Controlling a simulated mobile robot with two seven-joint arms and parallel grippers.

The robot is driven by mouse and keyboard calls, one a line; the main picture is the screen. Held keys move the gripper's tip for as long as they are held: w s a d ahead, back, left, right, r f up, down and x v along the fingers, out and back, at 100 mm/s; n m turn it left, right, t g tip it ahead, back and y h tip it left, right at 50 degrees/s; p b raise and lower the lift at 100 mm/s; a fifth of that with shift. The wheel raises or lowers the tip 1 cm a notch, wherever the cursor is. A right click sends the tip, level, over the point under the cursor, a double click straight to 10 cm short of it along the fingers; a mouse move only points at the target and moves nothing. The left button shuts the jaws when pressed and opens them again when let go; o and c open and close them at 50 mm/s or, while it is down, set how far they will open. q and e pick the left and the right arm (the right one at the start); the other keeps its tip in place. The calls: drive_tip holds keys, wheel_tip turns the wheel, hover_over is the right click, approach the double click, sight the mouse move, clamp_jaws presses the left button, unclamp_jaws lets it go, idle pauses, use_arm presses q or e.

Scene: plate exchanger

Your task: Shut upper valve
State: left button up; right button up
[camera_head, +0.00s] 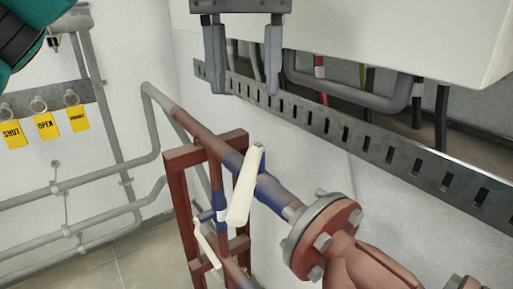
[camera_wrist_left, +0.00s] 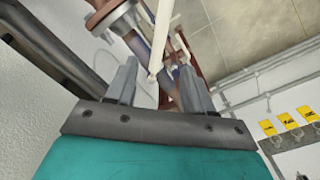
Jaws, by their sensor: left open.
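The upper valve has a cream lever handle (camera_head: 246,187) on a blue body (camera_head: 275,194) in the upper pipe. In the head view the lever slants down-left across the pipe's line. A lower valve with a thinner cream handle (camera_head: 206,245) sits below it. My left gripper (camera_head: 243,90) hangs at the top of the head view, open and empty, above and apart from the upper lever. In the left wrist view a cream lever (camera_wrist_left: 163,38) appears beyond and between the open fingers (camera_wrist_left: 158,70). My right gripper is not visible.
A red-brown stand (camera_head: 180,205) holds the pipes, with a bolted flange (camera_head: 322,236) at right. A slotted metal tray (camera_head: 330,133) runs along the wall under a white box (camera_head: 400,35) with cables. Yellow tags (camera_head: 46,126) hang at left. The floor at lower left is clear.

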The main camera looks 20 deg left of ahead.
use_arm(q)
drive_tip(key=b, duration=0.2)
hover_over(246, 177)
wheel_tip(246, 177, down, 5)
drive_tip(key=shift+s+f, duration=0.1)
drive_tip(key=shift+f, duration=0.1)
wheel_tip(246, 177, down, 7)
drive_tip(key=shift+r, duration=0.2)
drive_tip(key=shift+f, duration=0.4)
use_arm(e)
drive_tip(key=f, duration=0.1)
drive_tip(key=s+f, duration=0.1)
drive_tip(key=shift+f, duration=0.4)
use_arm(q)
clamp_jaws()
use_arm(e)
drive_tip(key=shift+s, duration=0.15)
